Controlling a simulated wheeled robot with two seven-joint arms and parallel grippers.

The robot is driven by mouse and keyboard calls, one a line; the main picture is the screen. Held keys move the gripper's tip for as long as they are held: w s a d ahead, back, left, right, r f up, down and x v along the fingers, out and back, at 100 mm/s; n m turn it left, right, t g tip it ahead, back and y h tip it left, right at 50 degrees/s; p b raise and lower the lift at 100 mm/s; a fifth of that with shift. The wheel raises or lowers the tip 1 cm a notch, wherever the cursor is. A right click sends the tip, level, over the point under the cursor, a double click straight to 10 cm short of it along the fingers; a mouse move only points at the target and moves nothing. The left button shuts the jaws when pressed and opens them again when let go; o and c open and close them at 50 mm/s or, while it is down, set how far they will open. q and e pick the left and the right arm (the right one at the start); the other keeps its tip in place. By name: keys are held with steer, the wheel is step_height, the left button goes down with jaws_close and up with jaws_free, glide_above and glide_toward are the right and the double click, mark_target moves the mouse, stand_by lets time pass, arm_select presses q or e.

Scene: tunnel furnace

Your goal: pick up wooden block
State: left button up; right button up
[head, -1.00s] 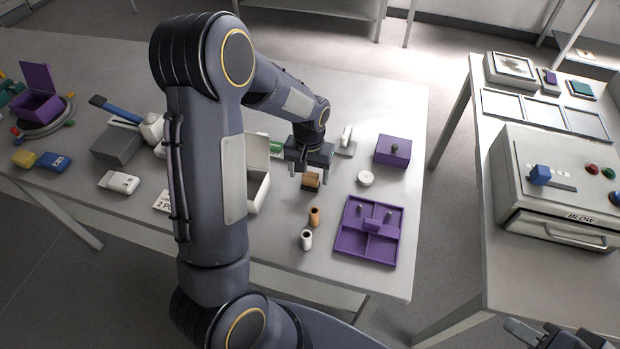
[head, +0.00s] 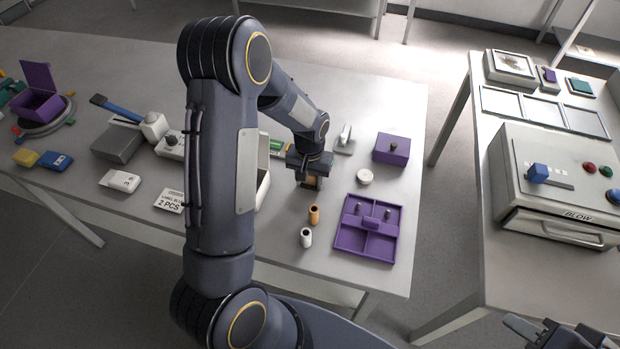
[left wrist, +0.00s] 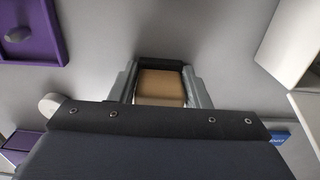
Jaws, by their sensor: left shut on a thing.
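The wooden block (left wrist: 160,87) is tan and sits between the two grey fingers of my left gripper (left wrist: 158,95) in the left wrist view. In the head view my left gripper (head: 311,180) points down near the table's right part, shut on the block (head: 312,183), which is mostly hidden by the fingers. I cannot tell whether the block still touches the table. Part of my right gripper (head: 545,335) shows at the bottom right corner of the head view, away from the block; its fingertips are not clear.
A purple divided tray (head: 340,240), an orange cylinder (head: 314,215) and a white cylinder (head: 306,238) stand in front of the block. A purple box (head: 391,150) and a round white piece (head: 365,177) are to its right. A white open box (head: 263,187) is close on its left.

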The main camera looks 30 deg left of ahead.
arm_select(q)
steer(key=shift+w+r+b, duration=0.1)
steer(key=shift+r+b, duration=0.3)
steer(key=shift+r, duration=0.25)
steer(key=s+a+r+b, duration=0.3)
steer(key=s+a+r, duration=0.5)
steer(key=s+r, duration=0.3)
steer(key=shift+s+r, duration=0.3)
steer(key=shift+r, duration=0.05)
steer(key=shift+a, duration=0.1)
